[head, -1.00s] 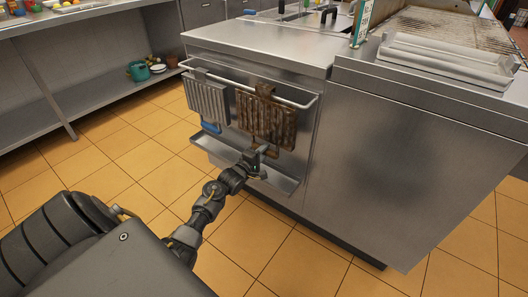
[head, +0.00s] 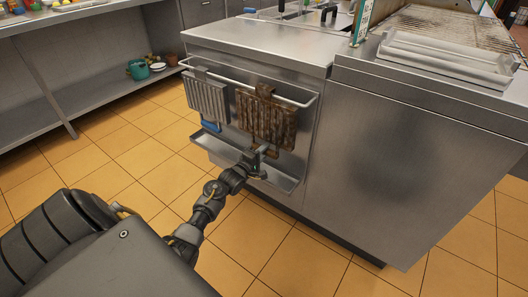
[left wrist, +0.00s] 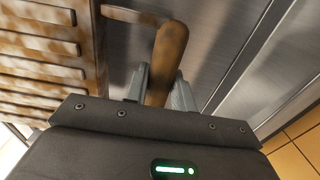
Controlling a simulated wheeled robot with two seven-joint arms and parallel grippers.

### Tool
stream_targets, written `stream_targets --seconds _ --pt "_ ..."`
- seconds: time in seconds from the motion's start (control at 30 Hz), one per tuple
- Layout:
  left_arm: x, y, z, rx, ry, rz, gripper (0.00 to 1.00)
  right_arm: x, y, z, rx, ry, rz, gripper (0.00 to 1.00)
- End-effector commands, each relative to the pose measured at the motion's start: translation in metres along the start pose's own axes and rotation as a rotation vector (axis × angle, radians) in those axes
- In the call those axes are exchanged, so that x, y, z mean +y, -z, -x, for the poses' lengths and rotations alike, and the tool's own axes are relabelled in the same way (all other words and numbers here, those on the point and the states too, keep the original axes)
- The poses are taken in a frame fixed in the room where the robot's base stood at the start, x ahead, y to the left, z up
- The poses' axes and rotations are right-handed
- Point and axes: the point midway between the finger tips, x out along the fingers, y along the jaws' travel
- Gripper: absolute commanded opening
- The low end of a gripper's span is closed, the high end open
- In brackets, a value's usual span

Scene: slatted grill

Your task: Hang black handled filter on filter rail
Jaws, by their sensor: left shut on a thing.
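A brown, stained slatted filter (head: 266,122) hangs upright against the steel cabinet's side. Its top bracket is at the filter rail (head: 240,84), a horizontal bar; whether it is hooked over the bar is too small to tell. My left gripper (head: 257,154) is at the lower edge of this filter, shut on its handle. In the left wrist view, the brownish, dark-stained handle (left wrist: 170,50) stands between the fingers of the left gripper (left wrist: 160,84), with the filter's slats (left wrist: 45,50) at the left. My right gripper is not in view.
A cleaner grey filter (head: 207,98) with a blue handle (head: 210,126) hangs on the rail to the left. A steel trough (head: 283,182) runs below the filters. The cabinet (head: 390,160) extends right. Open tiled floor (head: 120,170) lies to the left.

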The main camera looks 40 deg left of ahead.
Motion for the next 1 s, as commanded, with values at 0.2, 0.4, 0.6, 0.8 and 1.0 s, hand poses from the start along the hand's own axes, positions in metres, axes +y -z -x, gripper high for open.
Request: stream_targets --seconds 0.2,0.4,0.6,0.8,1.0 --pt "0.002 0.000 -0.001 0.000 -0.005 0.000 0.00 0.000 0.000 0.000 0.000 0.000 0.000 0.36" --pt "-0.003 0.000 -0.001 0.000 -0.004 0.000 0.00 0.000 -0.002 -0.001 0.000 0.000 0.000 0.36" --pt "-0.008 0.000 -0.001 0.000 -0.005 0.000 0.00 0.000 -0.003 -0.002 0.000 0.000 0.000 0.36" --pt "-0.009 0.000 -0.001 0.000 -0.005 0.000 0.00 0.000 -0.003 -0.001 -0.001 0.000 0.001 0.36" --pt "-0.009 0.000 -0.001 0.000 -0.004 0.000 0.40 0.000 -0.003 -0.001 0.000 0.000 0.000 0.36"
